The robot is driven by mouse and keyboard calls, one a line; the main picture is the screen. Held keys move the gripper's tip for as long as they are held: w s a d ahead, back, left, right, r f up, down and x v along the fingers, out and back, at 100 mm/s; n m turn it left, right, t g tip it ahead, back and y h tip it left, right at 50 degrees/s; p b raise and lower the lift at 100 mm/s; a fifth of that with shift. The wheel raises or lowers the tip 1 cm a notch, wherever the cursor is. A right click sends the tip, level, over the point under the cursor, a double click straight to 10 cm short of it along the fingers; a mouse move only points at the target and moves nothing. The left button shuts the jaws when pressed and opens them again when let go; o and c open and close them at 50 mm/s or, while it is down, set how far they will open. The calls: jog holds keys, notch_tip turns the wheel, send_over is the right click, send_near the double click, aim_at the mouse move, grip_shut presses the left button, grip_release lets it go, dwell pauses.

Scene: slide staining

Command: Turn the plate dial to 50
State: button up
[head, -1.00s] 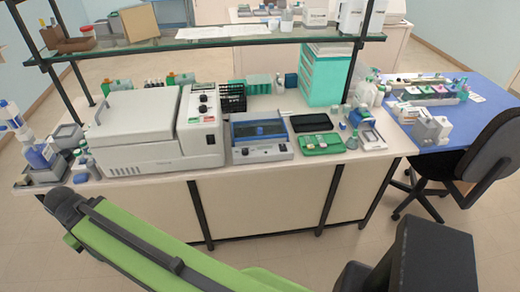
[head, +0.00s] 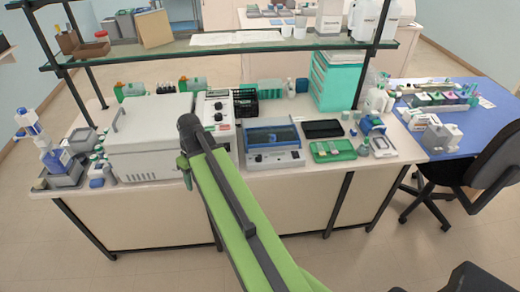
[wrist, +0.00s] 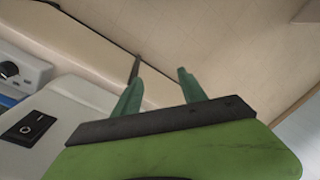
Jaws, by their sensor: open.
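The blue-windowed instrument (head: 290,160) stands mid-bench and has a dark front knob (head: 258,158). This knob also shows at the left edge of the wrist view (wrist: 8,69). Its marks and setting are too small to read. My gripper (wrist: 159,88) is open and empty in the wrist view, beside a white housing with a rocker switch. In the head view my arm's end is in front of the big machine; the fingertips are not clear.
A green tray (head: 345,154) and a black tray (head: 310,131) lie right of the instrument. Bottles and a blue container (head: 373,124) stand near the bench's right end. A dark shelf edge (head: 240,50) spans above the bench. The blue table (head: 460,120) and chair (head: 490,160) are right.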

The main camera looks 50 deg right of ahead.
jog(key=s+d+r+n+y+p, duration=0.1)
jog(key=d+r+p, duration=0.15)
jog(key=d, duration=0.55)
jog(key=s+d+r+p, duration=0.1)
jog(key=s+d+r, duration=0.15)
jog(key=d, duration=0.55)
jog(key=n+t+p, duration=0.1)
jog(key=n+t, duration=0.3)
jog(key=n, duration=0.1)
send_near(258, 157)
jog(key=b+x, duration=0.8)
jog(key=b, duration=0.7)
jog(key=shift+d+f, duration=0.1)
jog(key=shift+f, duration=0.2)
jog(key=shift+r, duration=0.1)
grip_shut()
